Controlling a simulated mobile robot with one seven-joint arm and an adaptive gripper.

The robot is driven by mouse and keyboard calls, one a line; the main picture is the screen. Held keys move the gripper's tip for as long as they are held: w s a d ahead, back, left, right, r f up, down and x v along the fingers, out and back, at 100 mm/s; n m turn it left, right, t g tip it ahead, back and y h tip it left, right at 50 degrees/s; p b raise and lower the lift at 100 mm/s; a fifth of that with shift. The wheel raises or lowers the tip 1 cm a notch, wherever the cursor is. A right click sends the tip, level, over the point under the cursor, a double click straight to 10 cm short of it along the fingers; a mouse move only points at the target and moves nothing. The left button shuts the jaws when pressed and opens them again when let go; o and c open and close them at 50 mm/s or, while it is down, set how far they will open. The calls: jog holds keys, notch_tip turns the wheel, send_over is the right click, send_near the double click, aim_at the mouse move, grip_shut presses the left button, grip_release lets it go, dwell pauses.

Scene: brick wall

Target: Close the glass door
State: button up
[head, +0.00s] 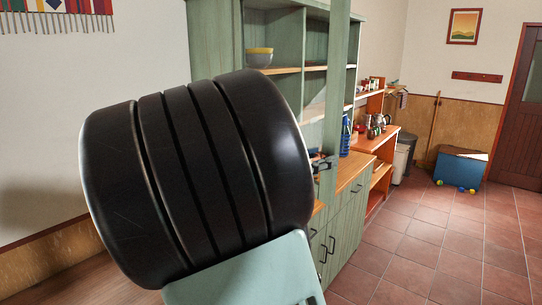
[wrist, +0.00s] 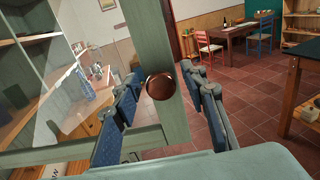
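The glass door (head: 335,95) has a green frame and stands swung out from the green cabinet (head: 218,40) in the head view. In the wrist view, the door's upright frame (wrist: 158,35) crosses the middle, with glass to its left. A round brown knob (wrist: 160,87) sits on that frame. My gripper (wrist: 164,92) is open, with one finger on each side of the knob and frame. I cannot tell whether either finger touches the door. In the head view, my gripper (head: 323,164) shows small at the door frame; my arm hides much of the cabinet.
Cabinet shelves hold stacked bowls (head: 259,57). An orange-topped side unit (head: 376,140) with jars and a blue bin (head: 460,166) stand beyond. A table (wrist: 245,35) with chairs is across the room. The tiled floor (head: 440,235) at right is clear.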

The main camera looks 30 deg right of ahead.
jog(key=shift+d, duration=0.25)
grip_shut()
jog(key=shift+d, duration=0.1)
dwell(0.3)
